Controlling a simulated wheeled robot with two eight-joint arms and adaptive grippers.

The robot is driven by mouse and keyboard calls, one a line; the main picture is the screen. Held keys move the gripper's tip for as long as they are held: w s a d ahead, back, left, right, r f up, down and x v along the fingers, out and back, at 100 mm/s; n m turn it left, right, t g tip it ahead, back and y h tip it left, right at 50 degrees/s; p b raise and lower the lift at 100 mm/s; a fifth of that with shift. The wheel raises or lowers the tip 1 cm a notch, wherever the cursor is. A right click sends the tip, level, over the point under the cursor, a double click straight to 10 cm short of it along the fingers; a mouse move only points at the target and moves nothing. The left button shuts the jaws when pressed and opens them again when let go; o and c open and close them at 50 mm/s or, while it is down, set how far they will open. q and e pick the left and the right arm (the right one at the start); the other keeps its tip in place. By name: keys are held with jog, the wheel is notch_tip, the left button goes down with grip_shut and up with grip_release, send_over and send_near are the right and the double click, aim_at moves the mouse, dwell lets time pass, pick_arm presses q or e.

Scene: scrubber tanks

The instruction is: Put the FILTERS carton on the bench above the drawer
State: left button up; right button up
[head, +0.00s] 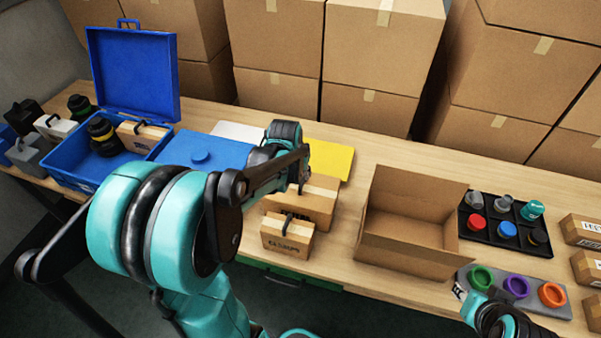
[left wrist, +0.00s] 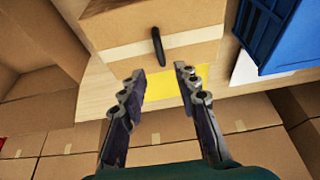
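A tan carton (head: 318,203) with a pale tape band stands on the bench (head: 345,262). Its label is mostly hidden, so I cannot read whether it says FILTERS. A smaller carton (head: 287,236) with a black handle and a hard-to-read label stands in front of it, near the bench edge above the green drawer (head: 285,277). My left gripper (head: 303,178) is at the larger carton's far side. In the left wrist view the gripper (left wrist: 163,78) is open and empty, its fingers pointing at a carton (left wrist: 150,22) with a black handle. My right gripper (head: 464,291) is partly in view at lower right.
An empty open box (head: 405,250) stands right of the cartons. A black tray (head: 490,238) of jars and a grey holder (head: 540,305) with coloured rings lie beyond it. A blue case (head: 135,70), a yellow sheet (head: 335,160) and stacked boxes (head: 380,50) are behind and left.

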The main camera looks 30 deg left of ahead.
pick_arm(q)
jog(key=s+d+r+m+t, duration=0.1)
jog(key=s+d+r, duration=0.2)
jog(key=s+d, duration=0.4)
jog(key=s+d+r+m+t+h, duration=0.1)
jog(key=s+d+r+t, duration=0.1)
jog(key=s+d+r, duration=0.2)
jog(key=s+d, duration=0.3)
jog(key=s, duration=0.1)
jog(key=shift+s+d+r+m, duration=0.2)
jog(key=shift+d+r+m, duration=0.05)
jog(key=shift+d+m, duration=0.05)
jog(key=shift+a, duration=0.1)
